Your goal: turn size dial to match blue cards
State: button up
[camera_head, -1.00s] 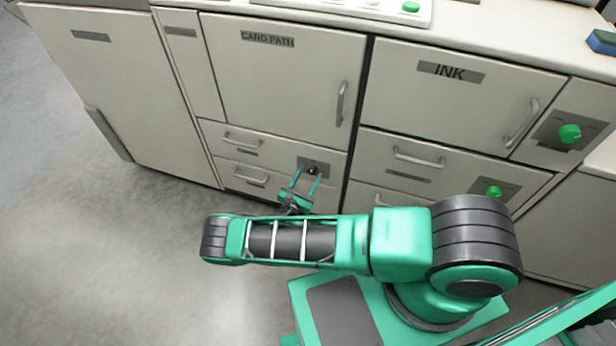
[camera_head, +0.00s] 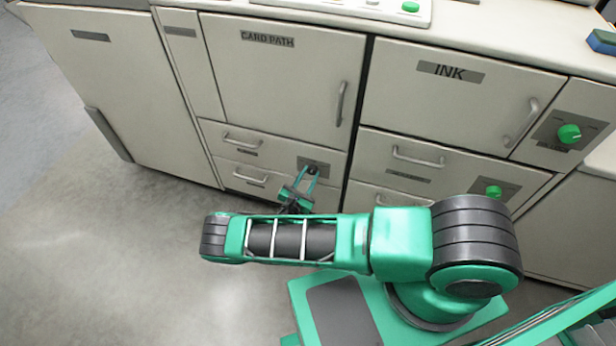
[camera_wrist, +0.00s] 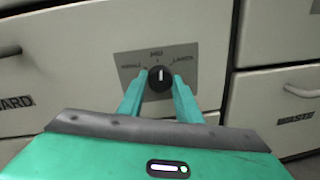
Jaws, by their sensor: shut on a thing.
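The size dial is a small black knob (camera_wrist: 160,79) on a grey plate (camera_wrist: 130,60) in the wrist view. A white mark on the knob points up, toward the middle of three labels on the plate. The side labels look like SMALL at left and LARGE at right. My gripper (camera_wrist: 159,84) has one teal finger on each side of the knob and is shut on it. In the head view my gripper (camera_head: 312,171) reaches the plate (camera_head: 324,164) below the CARD PATH door; the fingers partly hide the knob there. No blue cards can be made out for certain.
A CARD PATH door (camera_head: 270,90) is above, drawers with handles (camera_head: 242,139) are at left, and an INK door (camera_head: 440,100) is at right. Green knobs (camera_head: 569,133) are farther right. A blue block-like item (camera_head: 602,41) lies on the counter. The floor at left is clear.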

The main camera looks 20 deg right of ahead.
jog(key=m, duration=0.4)
jog(key=shift+r+m, duration=0.1)
jog(key=shift+m, duration=0.3)
jog(key=shift+d+m+y, duration=0.1)
jog(key=shift+m+y, duration=0.3)
jog(key=shift+m, duration=1.4)
jog(key=shift+s, duration=0.1)
jog(key=o, duration=1)
jog(key=shift+o, duration=0.2)
jog(key=v, duration=1)
jog(key=shift+s+a, duration=0.2)
jog(key=shift+a, duration=0.1)
